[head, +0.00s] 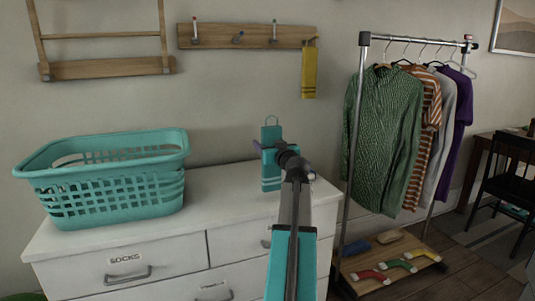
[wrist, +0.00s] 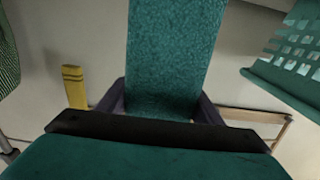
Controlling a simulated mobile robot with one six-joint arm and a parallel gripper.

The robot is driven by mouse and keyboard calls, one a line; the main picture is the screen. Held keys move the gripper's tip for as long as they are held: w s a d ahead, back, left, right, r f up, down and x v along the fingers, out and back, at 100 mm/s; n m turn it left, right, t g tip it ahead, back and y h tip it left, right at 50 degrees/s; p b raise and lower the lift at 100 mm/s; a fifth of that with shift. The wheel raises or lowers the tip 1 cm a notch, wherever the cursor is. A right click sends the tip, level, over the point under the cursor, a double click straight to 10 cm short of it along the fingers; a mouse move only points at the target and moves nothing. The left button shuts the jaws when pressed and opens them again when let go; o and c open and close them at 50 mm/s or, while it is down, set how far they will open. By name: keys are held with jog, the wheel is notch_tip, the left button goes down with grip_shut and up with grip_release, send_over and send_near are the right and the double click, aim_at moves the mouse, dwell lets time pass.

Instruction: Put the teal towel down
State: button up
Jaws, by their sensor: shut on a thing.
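The teal towel (head: 271,180) hangs upright from my gripper (head: 271,147) in the head view, with a thin loop at its top. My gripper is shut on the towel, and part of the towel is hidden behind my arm. The towel's lower edge is over the white dresser top (head: 222,190); I cannot tell whether it touches. In the wrist view the towel (wrist: 175,50) fills the space between the two dark fingers (wrist: 160,108).
A teal laundry basket (head: 110,190) stands on the dresser's left. A peg rail (head: 255,34) on the wall holds a yellow towel (head: 309,73) at its right end. A clothes rack (head: 352,130) with several garments stands right of the dresser. The dresser top between basket and towel is bare.

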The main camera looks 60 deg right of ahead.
jog(key=shift+f, duration=1.75)
jog(key=shift+f+b, duration=0.1)
jog(key=shift+b, duration=0.35)
jog(key=o, duration=1.3)
jog(key=shift+v, duration=6)
jog(key=shift+s, duration=0.1)
